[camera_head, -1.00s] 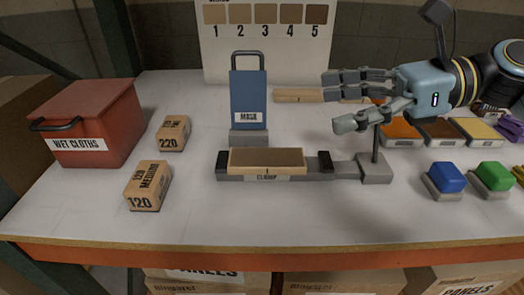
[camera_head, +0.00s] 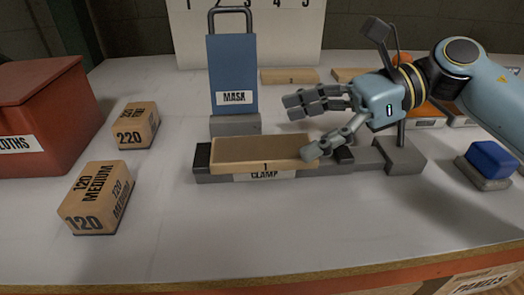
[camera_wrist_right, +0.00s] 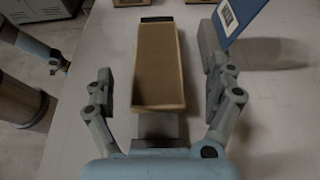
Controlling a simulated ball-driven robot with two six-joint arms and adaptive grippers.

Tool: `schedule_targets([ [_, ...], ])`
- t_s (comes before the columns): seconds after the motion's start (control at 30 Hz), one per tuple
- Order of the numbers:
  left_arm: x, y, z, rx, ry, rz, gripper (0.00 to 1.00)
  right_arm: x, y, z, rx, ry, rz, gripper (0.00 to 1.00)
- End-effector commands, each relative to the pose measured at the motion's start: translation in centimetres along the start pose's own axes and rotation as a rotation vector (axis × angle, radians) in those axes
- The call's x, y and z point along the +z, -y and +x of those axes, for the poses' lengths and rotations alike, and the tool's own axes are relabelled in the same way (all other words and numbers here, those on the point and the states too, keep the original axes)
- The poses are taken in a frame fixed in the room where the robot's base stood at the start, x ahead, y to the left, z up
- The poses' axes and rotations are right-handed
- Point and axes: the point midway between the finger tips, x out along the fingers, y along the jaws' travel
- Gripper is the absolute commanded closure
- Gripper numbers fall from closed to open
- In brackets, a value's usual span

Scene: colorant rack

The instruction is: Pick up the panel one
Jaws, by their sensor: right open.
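Panel one (camera_head: 258,150), a flat wooden piece with a brown top and a "1" on its front edge, lies level in the grey clamp (camera_head: 215,174). It also shows in the right wrist view (camera_wrist_right: 158,65), running lengthwise away from the palm. My right gripper (camera_head: 302,128) is open and empty at the panel's right end. Its near finger overlaps the front right corner in the head view, and its far finger is behind and higher. In the wrist view, one finger is on each side of the panel with gaps; contact cannot be told. My left gripper is not seen.
A blue MASK board (camera_head: 232,75) stands upright just behind the panel. Sanding blocks marked 120 (camera_head: 97,197) and 220 (camera_head: 136,125) and a red box (camera_head: 40,110) are left. A blue block (camera_head: 490,160) is right. The front table strip is clear.

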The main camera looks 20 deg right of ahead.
Motion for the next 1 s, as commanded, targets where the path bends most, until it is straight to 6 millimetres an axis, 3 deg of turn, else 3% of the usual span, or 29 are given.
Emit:
schedule_targets([
  [0.1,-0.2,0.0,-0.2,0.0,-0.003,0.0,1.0,0.1,0.0,1.7,0.0,0.005,0.001,0.11],
  [0.37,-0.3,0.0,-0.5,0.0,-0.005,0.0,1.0,0.2,-0.1,3.5,0.0,0.004,0.002,0.11],
  [0.63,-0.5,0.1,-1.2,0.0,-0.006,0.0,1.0,0.2,-0.4,7.3,0.0,0.004,0.002,0.11],
  [0.97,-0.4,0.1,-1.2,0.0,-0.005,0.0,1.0,0.1,-0.4,8.0,0.0,-0.001,0.001,0.11],
  [1.0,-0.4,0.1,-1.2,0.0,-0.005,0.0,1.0,0.1,-0.4,8.0,0.0,-0.001,0.001,0.16],
])
